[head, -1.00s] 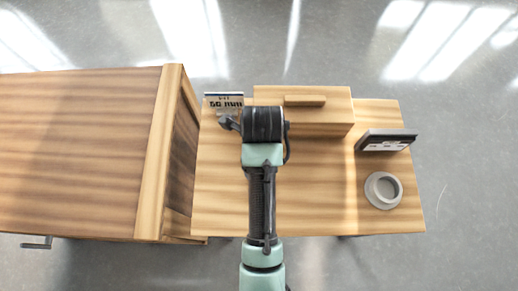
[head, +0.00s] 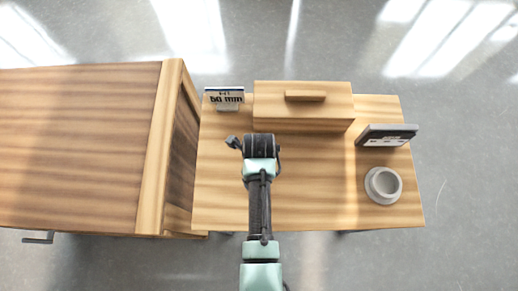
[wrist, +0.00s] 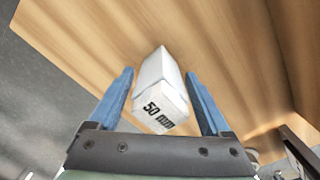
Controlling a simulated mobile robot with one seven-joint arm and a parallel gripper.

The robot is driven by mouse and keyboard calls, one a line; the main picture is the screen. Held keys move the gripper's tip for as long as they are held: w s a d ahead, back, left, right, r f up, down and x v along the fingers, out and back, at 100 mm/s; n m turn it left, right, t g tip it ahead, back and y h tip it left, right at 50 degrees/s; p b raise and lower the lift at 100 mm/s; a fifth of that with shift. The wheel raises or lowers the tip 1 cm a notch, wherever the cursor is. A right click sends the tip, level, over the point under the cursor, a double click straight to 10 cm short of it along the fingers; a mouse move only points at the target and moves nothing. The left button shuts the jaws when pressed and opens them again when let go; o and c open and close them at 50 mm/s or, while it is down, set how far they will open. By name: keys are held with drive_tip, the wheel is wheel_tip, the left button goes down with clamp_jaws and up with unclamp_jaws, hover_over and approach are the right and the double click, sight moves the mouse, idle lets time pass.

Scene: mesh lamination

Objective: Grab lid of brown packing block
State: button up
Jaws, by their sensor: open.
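A brown wooden box (head: 303,112) with a short raised wooden bar (head: 305,95) on top stands at the back of the table in the head view. I take it as the brown packing block; I cannot make out a lid seam. My gripper points down in front of it, with its fingers hidden by my arm in the head view. In the wrist view my gripper (wrist: 159,74) has its blue fingers wide apart. A white block (wrist: 160,92) marked "50 mm" shows between them. I cannot tell whether they touch it.
A dark device (head: 387,135) and a grey round cup (head: 383,186) stand at the right. A large wooden cabinet (head: 80,150) adjoins the left. The table (head: 315,195) is clear in front.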

drive_tip(key=shift+f, duration=0.7)
clamp_jaws()
